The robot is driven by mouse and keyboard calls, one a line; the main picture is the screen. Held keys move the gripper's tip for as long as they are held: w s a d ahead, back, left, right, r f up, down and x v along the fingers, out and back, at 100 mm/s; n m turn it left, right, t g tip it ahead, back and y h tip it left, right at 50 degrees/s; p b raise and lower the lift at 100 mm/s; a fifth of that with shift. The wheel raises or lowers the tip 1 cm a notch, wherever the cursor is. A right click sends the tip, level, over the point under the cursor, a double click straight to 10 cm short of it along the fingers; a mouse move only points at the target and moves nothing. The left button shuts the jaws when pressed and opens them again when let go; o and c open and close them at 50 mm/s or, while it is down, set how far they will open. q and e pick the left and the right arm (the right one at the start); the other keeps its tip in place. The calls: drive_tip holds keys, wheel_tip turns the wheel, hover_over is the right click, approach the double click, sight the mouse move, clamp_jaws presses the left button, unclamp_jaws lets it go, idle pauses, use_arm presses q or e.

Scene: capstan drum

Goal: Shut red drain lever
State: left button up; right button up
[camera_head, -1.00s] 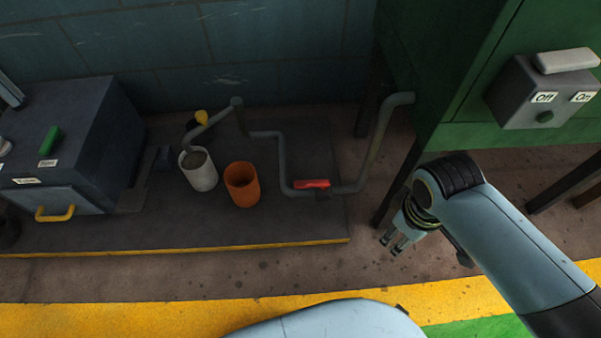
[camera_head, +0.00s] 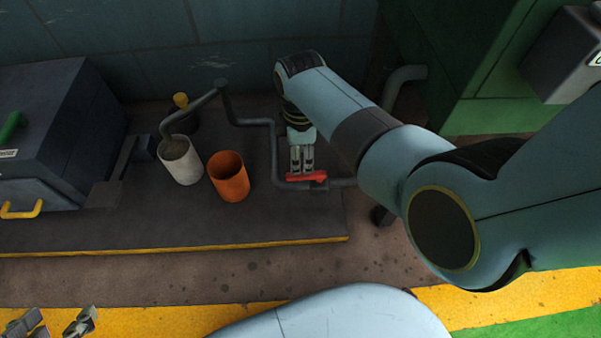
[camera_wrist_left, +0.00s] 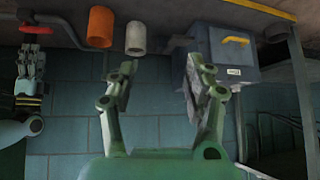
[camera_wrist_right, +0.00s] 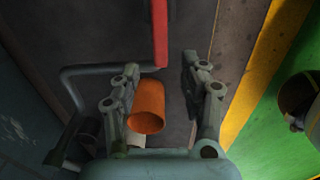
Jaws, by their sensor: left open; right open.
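The red drain lever (camera_head: 306,178) lies along the grey pipe at the right of the low platform. My right gripper (camera_head: 302,168) points down just behind it, fingers open, tips overlapping or very close to the lever. In the right wrist view the lever (camera_wrist_right: 160,32) runs down from the top edge, its end between the lines of the open fingers (camera_wrist_right: 160,66); I cannot tell whether they touch. The left wrist view also shows the lever (camera_wrist_left: 36,29) at the upper left by my right gripper. My left gripper (camera_head: 60,322) is open and empty at the bottom left.
An orange cup (camera_head: 229,178) and a white cup (camera_head: 180,160) stand left of the lever. The grey drain pipe (camera_head: 274,150) bends around beside my right gripper. A dark box (camera_head: 65,130) stands at left, a green cabinet (camera_head: 480,70) at right.

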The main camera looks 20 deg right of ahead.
sight(301, 175)
wheel_tip(301, 175, down, 2)
drive_tip(key=shift+s+f+b, duration=0.1)
drive_tip(key=shift+b, duration=0.4)
drive_tip(key=shift+f+b, duration=0.55)
drive_tip(key=shift+f, duration=0.55)
drive_tip(key=shift+f+b, duration=0.3)
drive_tip(key=shift+b, duration=0.2)
wheel_tip(301, 175, down, 2)
drive_tip(key=shift+b, duration=0.75)
use_arm(q)
drive_tip(key=w+d+r+m+t+h, duration=0.1)
drive_tip(key=w+r+t, duration=0.6)
drive_tip(key=r+t, duration=0.1)
drive_tip(key=shift+d+r+t, duration=0.3)
drive_tip(key=shift+d+t, duration=0.05)
drive_tip(key=shift+t, duration=0.45)
use_arm(e)
clamp_jaws()
